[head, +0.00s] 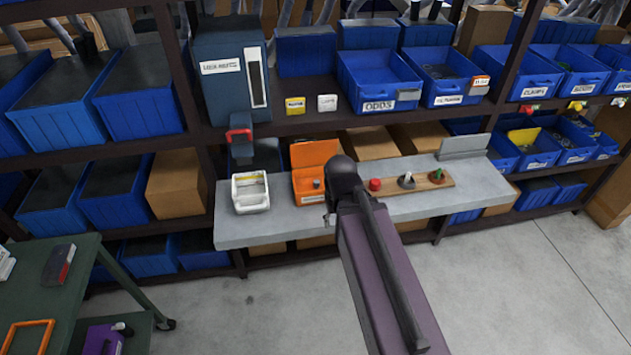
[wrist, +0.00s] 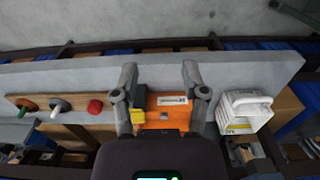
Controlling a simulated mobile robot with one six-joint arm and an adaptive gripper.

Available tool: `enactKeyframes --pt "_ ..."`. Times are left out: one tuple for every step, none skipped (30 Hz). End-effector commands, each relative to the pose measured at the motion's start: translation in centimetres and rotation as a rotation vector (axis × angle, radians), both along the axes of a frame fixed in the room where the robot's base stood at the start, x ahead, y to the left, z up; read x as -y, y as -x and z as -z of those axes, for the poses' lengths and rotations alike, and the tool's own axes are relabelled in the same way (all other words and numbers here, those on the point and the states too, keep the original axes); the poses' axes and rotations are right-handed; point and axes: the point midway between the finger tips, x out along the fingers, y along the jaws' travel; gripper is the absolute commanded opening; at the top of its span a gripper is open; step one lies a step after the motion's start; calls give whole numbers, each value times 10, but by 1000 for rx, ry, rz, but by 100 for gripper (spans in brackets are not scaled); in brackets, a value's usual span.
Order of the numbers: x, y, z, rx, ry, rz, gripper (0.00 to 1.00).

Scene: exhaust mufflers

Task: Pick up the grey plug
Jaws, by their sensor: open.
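The grey plug (head: 407,181) stands on a wooden board (head: 390,187), between a red plug (head: 375,184) and a green one (head: 437,176). In the wrist view the grey plug (wrist: 58,107) looks pale and stands left of my gripper, between the green plug (wrist: 27,104) and the red plug (wrist: 95,107). My gripper (wrist: 159,75) is open with nothing between its fingertips. It is in front of the orange box (wrist: 167,115), to one side of the board. In the head view my arm hides most of the gripper.
The grey shelf top (head: 285,229) also holds a white bin (head: 250,192), the orange box (head: 315,155) and a grey bracket (head: 463,148). A blue cabinet (head: 228,85) and blue bins (head: 378,80) stand behind. A green cart (head: 50,285) is at lower left. The floor in front is clear.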

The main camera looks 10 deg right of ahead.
Motion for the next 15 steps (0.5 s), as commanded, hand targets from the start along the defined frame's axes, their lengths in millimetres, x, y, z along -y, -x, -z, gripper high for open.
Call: enactKeyframes --pt "0 0 0 0 0 0 57" --pt "0 0 0 0 0 0 57" --pt "0 0 0 0 0 0 57" --pt "0 0 0 0 0 0 57" --pt "0 0 0 0 0 0 57" --pt "0 0 0 0 0 0 57" --pt "0 0 0 0 0 0 57" --pt "0 0 0 0 0 0 57" --pt "0 0 0 0 0 0 57" --pt "0 0 0 0 0 0 63" --pt "0 0 0 0 0 0 72" --pt "0 -1 0 0 0 2 75" --pt "0 -1 0 0 0 5 75" --pt "0 -2 1 0 0 9 75" --pt "0 -5 1 0 0 17 75"
